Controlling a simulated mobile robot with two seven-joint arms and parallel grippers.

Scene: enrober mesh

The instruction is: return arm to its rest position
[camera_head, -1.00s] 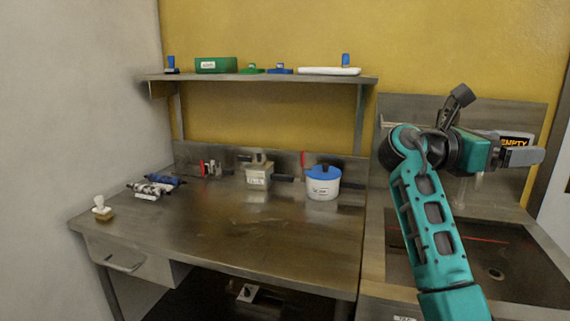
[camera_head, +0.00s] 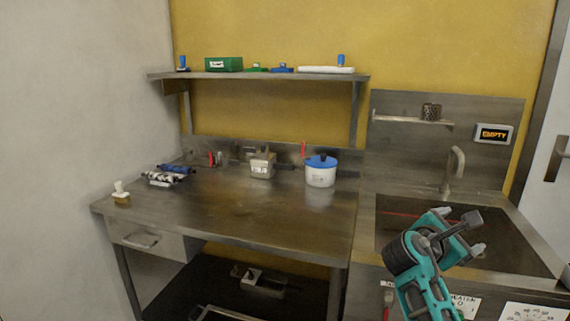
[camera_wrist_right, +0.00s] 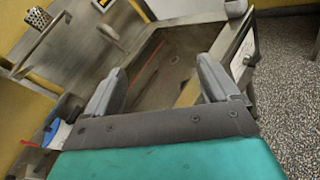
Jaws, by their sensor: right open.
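My right arm is teal and black and shows at the lower right of the head view. Its gripper (camera_head: 474,236) is in front of the sink and lower than the sink's back panel. In the right wrist view the two grey fingers of the right gripper (camera_wrist_right: 160,88) stand wide apart, with nothing between them. Beyond them lies the sink basin (camera_wrist_right: 165,65). My left gripper is in no view.
The steel sink (camera_head: 510,243) with its tap (camera_head: 455,172) is behind the arm. To the left is a steel worktable (camera_head: 240,215) with a blue-lidded white pot (camera_head: 320,173). A shelf (camera_head: 260,75) hangs above. Grey floor (camera_wrist_right: 292,90) is clear at right.

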